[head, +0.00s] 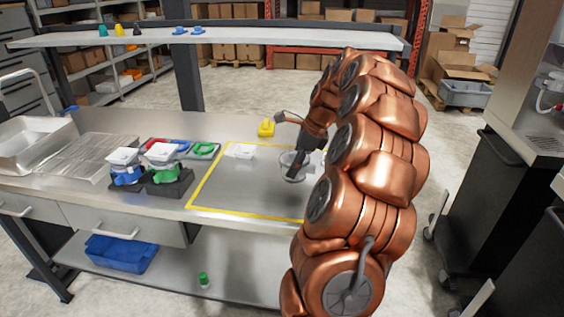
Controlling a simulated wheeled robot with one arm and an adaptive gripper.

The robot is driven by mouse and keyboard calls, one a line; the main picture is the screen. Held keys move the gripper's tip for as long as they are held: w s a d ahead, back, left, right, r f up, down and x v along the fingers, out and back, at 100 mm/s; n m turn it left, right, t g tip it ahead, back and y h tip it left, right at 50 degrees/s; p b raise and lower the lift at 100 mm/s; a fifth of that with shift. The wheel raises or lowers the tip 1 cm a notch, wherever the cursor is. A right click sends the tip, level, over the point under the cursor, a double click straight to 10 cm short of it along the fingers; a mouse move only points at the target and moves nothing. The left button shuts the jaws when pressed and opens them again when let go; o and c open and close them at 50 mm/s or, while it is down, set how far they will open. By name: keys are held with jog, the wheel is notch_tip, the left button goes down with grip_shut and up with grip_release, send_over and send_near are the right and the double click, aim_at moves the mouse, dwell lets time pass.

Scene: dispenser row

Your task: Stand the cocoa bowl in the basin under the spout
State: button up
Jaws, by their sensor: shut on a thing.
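My gripper (293,174) is over the worktop, inside the yellow-taped area, with its dark fingers pointing down. It is shut on a pale, see-through round bowl (292,180), partly hidden by the fingers. I cannot make out any cocoa in it, nor whether it touches the worktop. The metal basin (64,137) is at the far left of the counter, well away from my gripper. The curved metal spout (46,76) arches up behind it and is cut by the picture edge.
A ribbed drainer (88,158) lies beside the basin. A blue dispenser (125,173) and a green dispenser (161,158) stand on dark bases left of the tape. A white dish (240,151) and a yellow object (266,128) are behind. An upper shelf (250,37) spans the back.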

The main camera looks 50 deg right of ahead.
jog(key=w, duration=0.2)
jog(key=w+d+p, duration=0.1)
jog(key=w, duration=0.1)
jog(key=w+d, duration=0.1)
jog(key=w, duration=0.1)
jog(key=shift+w+f, duration=0.3)
jog(key=shift+w, duration=0.05)
jog(key=shift+f+p, duration=0.6)
jog(key=shift+f, duration=1.2)
jog(key=shift+f, duration=0.15)
jog(key=o, duration=1.1)
jog(key=shift+b+v, duration=0.85)
jog(key=shift+v, duration=5.3)
jog(key=shift+w+a, duration=0.1)
